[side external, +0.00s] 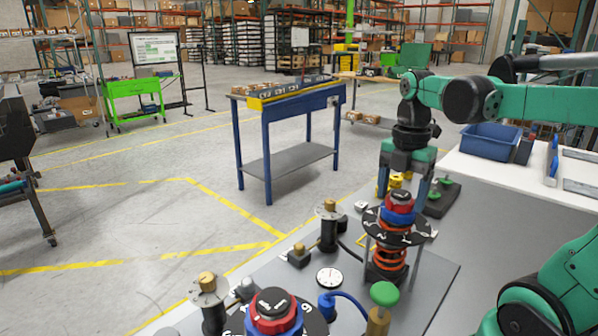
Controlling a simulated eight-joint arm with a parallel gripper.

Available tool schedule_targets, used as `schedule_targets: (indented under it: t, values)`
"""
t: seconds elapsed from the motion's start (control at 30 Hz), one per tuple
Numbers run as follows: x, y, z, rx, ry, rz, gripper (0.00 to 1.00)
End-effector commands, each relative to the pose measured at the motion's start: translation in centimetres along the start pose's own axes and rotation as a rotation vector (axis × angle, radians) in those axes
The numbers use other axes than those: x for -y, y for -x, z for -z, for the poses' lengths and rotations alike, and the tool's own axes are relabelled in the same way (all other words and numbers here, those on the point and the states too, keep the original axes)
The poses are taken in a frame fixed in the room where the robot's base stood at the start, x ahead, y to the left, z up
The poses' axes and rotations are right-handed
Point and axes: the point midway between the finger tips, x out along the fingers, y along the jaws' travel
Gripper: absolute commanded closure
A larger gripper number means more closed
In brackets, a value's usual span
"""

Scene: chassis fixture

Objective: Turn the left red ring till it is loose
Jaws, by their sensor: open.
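Two spring assemblies with red rings stand on the grey fixture plate (350,290). One red ring (272,318) is at the bottom of the picture, around a dark cap with white marks, with blue below it. The other red ring (400,203) is farther back and to the right, above a blue collar, a black marked disc and an orange-red spring. My gripper (403,190) points down at this farther ring, fingers apart and empty. The ring's assembly partly overlaps the gap between the fingers, so I cannot tell if they are around it or just behind.
Brass-topped black posts (328,226), a white dial (329,278), a blue fitting with hose (328,304) and a green knob (384,294) stand close around the assemblies. A blue bin (489,141) sits on the white table behind. The plate's right side is bare.

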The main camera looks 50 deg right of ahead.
Motion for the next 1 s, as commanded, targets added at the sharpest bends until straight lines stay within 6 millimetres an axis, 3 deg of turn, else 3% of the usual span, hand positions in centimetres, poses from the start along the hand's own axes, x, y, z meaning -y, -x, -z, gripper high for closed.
schedule_targets:
  t: [0.37,1.0]
  values:
    - [0.0,-0.02,0.0,0.0,-0.055,0.0,0.28]
    - [0.0,-0.01,0.0,0.0,-0.829,0.0,0.28]
